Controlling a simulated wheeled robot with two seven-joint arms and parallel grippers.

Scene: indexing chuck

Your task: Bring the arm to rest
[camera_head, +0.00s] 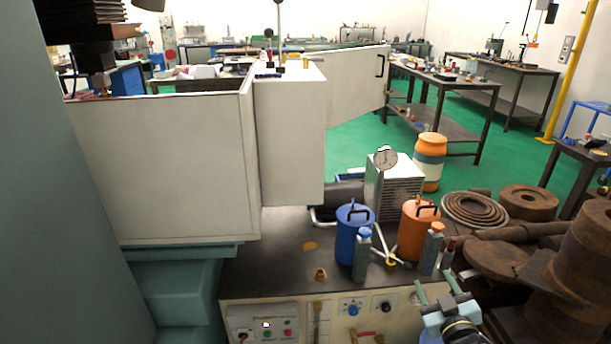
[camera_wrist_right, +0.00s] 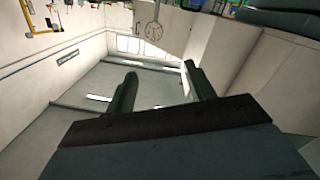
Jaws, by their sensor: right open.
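My right gripper (camera_head: 436,283) is at the lower right in the head view, in front of the bench's right front corner. Its two fingers point up and stand apart with nothing between them. In the right wrist view the two fingers (camera_wrist_right: 160,75) are also spread and empty, with walls, windows and a round dial (camera_wrist_right: 154,32) beyond. My left gripper is not in the head view. No chuck can be made out for certain.
A dark bench top (camera_head: 270,262) holds a blue can (camera_head: 352,222) and an orange can (camera_head: 414,228). A white machine enclosure (camera_head: 170,165) fills the left, its door (camera_head: 355,85) swung out. Rusty metal parts (camera_head: 495,260) crowd the right. Green floor (camera_head: 365,140) lies behind.

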